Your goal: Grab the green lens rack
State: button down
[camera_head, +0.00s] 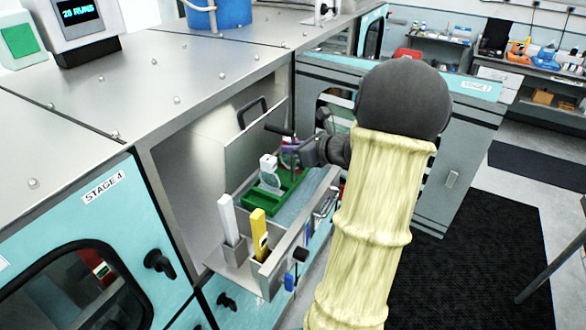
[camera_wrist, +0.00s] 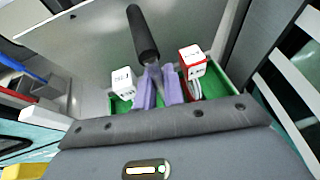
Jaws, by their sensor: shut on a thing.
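The green lens rack (camera_head: 253,203) sits in the open steel compartment, low and tray-like, with white-tagged lenses standing in it. It also shows in the wrist view (camera_wrist: 120,104), with a white tag block on each side of my fingers. My gripper (camera_head: 290,146) is over the rack's far part, pointing down into it. In the wrist view its purple fingers (camera_wrist: 159,90) are close together at the rack's middle, below a black bar handle (camera_wrist: 143,35) that appears to belong to the rack. The exact grip point is hidden between the fingers.
A steel holder (camera_head: 236,252) with a white and a yellow upright piece stands at the near end of the compartment. A steel panel with a black handle (camera_head: 252,112) stands behind the rack. The open Stage door (camera_head: 455,165) is to the right of my arm.

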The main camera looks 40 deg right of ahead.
notch_tip(320, 180, up, 7)
jog(key=shift+r+b, duration=0.1)
jog(key=shift+b, duration=0.25)
jog(key=s+d+b, duration=0.1)
jog(key=s+b, duration=0.2)
jog(key=s, duration=0.6)
jog(key=s+d+b, duration=0.2)
jog(key=s+b, duration=0.1)
jog(key=s, duration=0.5)
jog(key=shift+s+d, duration=0.25)
jog(key=shift+s, duration=0.1)
jog(key=shift+w, duration=0.1)
